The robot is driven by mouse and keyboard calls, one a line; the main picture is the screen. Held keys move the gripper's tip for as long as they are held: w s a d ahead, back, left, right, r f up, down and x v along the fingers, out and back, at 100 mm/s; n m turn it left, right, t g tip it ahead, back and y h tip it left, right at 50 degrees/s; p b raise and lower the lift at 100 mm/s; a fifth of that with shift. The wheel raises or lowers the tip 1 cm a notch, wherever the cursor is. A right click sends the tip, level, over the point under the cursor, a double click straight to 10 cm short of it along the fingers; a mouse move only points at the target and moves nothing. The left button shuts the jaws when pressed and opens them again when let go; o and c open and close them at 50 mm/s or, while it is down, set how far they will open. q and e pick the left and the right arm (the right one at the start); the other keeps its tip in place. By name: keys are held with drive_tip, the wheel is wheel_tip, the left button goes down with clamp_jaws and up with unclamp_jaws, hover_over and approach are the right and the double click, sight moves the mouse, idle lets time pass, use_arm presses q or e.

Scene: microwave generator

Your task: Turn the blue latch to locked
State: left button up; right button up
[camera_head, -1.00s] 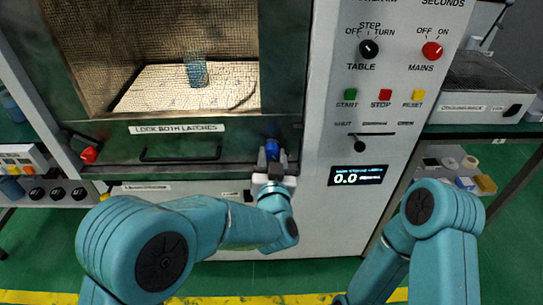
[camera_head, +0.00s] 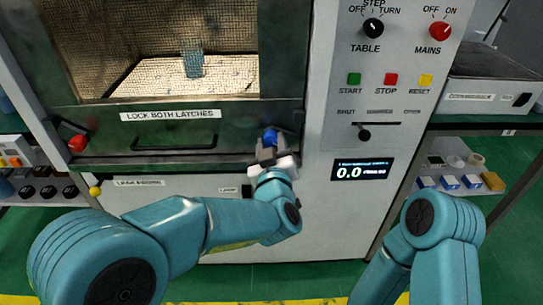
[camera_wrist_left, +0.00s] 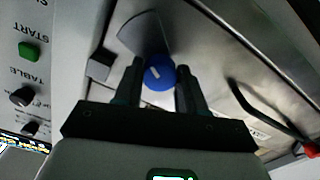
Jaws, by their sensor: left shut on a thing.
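The blue latch (camera_head: 270,137) is a round blue knob at the lower right corner of the dark green microwave door (camera_head: 100,150). My left gripper (camera_head: 268,148) is at it, with a finger on each side, shut on the knob. In the left wrist view the blue latch (camera_wrist_left: 159,73) shows a short pale mark on its face, between the two dark fingertips of my left gripper (camera_wrist_left: 160,75). A red latch (camera_head: 77,143) is at the door's lower left. My right arm comes in at the lower right; its gripper is out of view.
A label on the door reads "LOCK BOTH LATCHES" (camera_head: 170,114), above a dark door handle (camera_head: 175,147). The control panel (camera_head: 385,100) with knobs, buttons and a display reading 0.0 (camera_head: 362,171) is right of the latch. Shelves stand on both sides.

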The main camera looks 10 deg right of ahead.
use_arm(q)
drive_tip(key=n+b, duration=0.7)
drive_tip(key=shift+f, duration=0.15)
drive_tip(key=n+b, duration=0.2)
drive_tip(key=shift+n, duration=0.4)
drive_tip(key=shift+r+n+b, duration=0.25)
drive_tip(key=shift+n+b, duration=0.55)
drive_tip(key=shift+n, duration=0.4)
drive_tip(key=shift+d, duration=0.1)
drive_tip(key=o, duration=1.1)
drive_tip(key=shift+w+f, duration=0.1)
